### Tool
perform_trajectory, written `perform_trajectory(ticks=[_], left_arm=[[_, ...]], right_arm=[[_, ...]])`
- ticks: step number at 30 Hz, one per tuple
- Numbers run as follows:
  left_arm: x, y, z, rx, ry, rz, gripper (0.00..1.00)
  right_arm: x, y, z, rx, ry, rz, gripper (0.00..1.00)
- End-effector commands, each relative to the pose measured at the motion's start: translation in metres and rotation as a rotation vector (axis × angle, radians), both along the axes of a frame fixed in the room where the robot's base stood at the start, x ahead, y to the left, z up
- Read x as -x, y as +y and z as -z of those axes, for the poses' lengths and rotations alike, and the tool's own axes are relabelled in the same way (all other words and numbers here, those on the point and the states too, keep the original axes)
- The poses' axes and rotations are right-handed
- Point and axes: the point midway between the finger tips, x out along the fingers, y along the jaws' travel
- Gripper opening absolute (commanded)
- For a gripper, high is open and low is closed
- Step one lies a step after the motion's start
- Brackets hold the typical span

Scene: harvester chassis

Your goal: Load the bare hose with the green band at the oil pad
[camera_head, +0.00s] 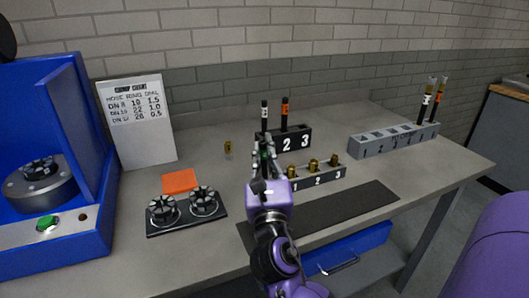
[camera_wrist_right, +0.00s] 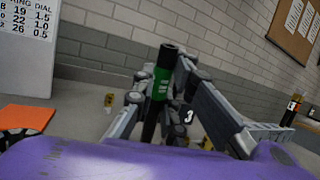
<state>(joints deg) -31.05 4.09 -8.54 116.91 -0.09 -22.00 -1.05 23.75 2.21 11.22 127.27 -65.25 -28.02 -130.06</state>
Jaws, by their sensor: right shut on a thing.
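My right gripper (camera_head: 264,150) is shut on a black hose with a green band (camera_wrist_right: 162,82). The hose stands nearly upright between the fingers in the right wrist view, its black top above them. In the head view the fingers mostly hide it, and I cannot tell whether its lower end is clear of the black rack (camera_head: 305,138). A white-banded hose and an orange-banded hose (camera_head: 285,112) stand upright at that rack. A flat orange square (camera_head: 180,181), which looks like the oil pad, lies left of my gripper; it also shows in the right wrist view (camera_wrist_right: 26,117). My left gripper is not in view.
Two dark round fixtures on a black plate (camera_head: 186,222) sit before the orange square. A blue machine (camera_head: 85,235) stands at left. A numbered block with brass fittings (camera_head: 328,178), a grey rack (camera_head: 393,142) and a dark mat (camera_head: 345,214) are at right. A small brass piece (camera_head: 228,149) stands alone.

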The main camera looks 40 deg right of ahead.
Motion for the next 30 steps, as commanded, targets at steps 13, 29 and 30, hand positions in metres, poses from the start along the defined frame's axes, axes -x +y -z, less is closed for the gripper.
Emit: perform_trajectory(ticks=[13, 29, 30], left_arm=[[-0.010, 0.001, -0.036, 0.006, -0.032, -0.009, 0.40], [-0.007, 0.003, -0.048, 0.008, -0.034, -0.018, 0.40], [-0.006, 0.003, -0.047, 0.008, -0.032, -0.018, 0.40]], right_arm=[[0.001, 0.000, -0.045, 0.004, -0.010, -0.001, 0.00], [0.000, 0.001, -0.058, 0.003, -0.006, -0.002, 0.00], [0.000, 0.001, -0.058, 0.003, -0.006, -0.002, 0.00]])
